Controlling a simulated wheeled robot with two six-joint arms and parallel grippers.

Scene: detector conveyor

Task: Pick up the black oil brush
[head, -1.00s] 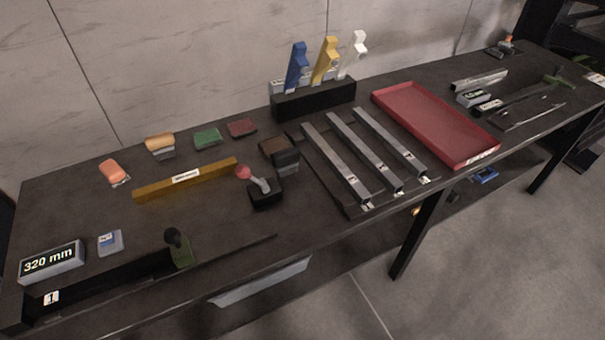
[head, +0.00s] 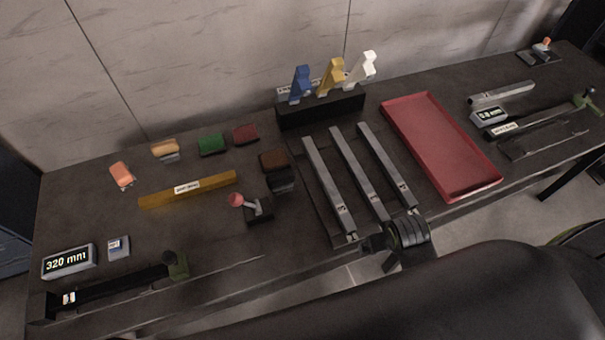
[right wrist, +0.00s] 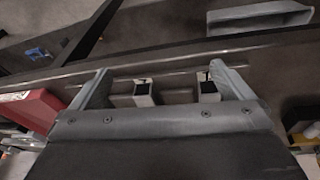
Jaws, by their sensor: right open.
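A small black block (head: 283,183), which may be the black oil brush, sits on the dark bench right next to a brown block (head: 273,161). It is behind the lever with a red ball knob (head: 237,200). I cannot make out bristles on it. My right arm reaches in from the lower right of the head view, over the bench's front edge. My right gripper (right wrist: 158,68) is open in the right wrist view, with the ends of two grey bars (right wrist: 143,93) visible between its fingers. I do not see the black block there. My left gripper is not in view.
Three grey bars (head: 362,175) lie right of the black block. A red tray (head: 467,189) is farther right. A black rack (head: 322,112) holds blue, yellow and white pieces. Green (head: 211,144), dark red (head: 245,134), tan and orange blocks line the back left. A yellow bar (head: 188,188) lies in front.

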